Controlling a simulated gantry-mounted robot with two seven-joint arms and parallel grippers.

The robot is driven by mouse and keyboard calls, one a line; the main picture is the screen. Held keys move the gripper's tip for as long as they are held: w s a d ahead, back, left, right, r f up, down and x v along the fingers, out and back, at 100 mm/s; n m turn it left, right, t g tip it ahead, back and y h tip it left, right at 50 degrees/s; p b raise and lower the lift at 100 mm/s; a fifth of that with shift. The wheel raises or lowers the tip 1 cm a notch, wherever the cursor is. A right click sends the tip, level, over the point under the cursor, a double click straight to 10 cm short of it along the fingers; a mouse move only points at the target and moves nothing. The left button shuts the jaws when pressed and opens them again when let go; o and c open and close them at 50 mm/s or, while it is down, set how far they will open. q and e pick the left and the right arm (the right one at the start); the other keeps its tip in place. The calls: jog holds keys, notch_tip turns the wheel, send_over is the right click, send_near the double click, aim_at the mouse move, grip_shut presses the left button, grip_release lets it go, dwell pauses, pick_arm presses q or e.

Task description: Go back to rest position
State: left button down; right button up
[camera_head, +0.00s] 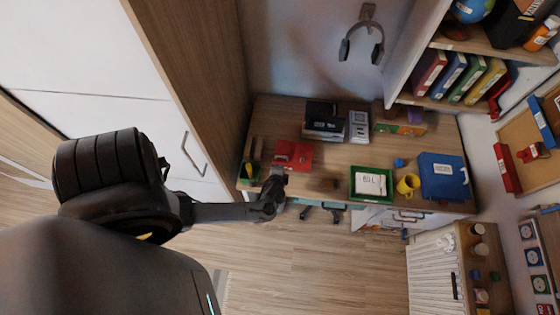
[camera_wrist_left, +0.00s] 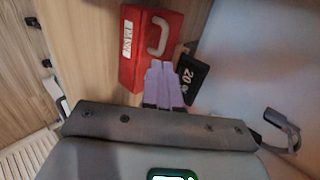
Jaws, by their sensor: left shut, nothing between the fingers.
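My left arm comes in from the left in the head view, and its left gripper (camera_head: 272,188) is over the front edge of the desk (camera_head: 328,184). In the left wrist view the two purple fingers of the left gripper (camera_wrist_left: 162,67) are together with nothing between them. They point toward a red case (camera_wrist_left: 150,50) with a pale handle and a label. The red case also shows on the desk in the head view (camera_head: 293,154). I cannot tell whether the fingers touch it. My right gripper is not in view.
On the desk stand a green tray (camera_head: 371,198), a yellow mug (camera_head: 407,185) and a blue case (camera_head: 442,176). Headphones (camera_head: 363,40) hang on the wall. A bookshelf (camera_head: 478,45) is at upper right, a white cabinet (camera_head: 100,60) at left. Wooden floor (camera_head: 300,260) is open in front.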

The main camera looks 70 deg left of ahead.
pick_arm(q)
jog(key=s+d+r+p, duration=0.1)
jog(key=s+d+r, duration=0.15)
jog(key=s, duration=0.25)
jog(key=w+d+r+n+h+p, duration=0.15)
jog(key=d+r+h, duration=0.25)
jog(key=d+r, duration=0.4)
jog(key=w+d+r+h, duration=0.2)
jog(key=d+r+h, duration=0.1)
jog(key=d+r, duration=0.4)
jog(key=s+d+r+n+h, duration=0.1)
jog(key=s+d+r, duration=0.1)
jog(key=r, duration=0.3)
jog(key=s+d+r+n+g, duration=0.1)
jog(key=s+d+r, duration=0.1)
jog(key=r, duration=0.4)
jog(key=shift+s+d+r+n+g+h, duration=0.15)
jog(key=shift+s+d+n+g+h, duration=0.2)
jog(key=shift+d, duration=0.25)
jog(key=shift+w, duration=0.1)
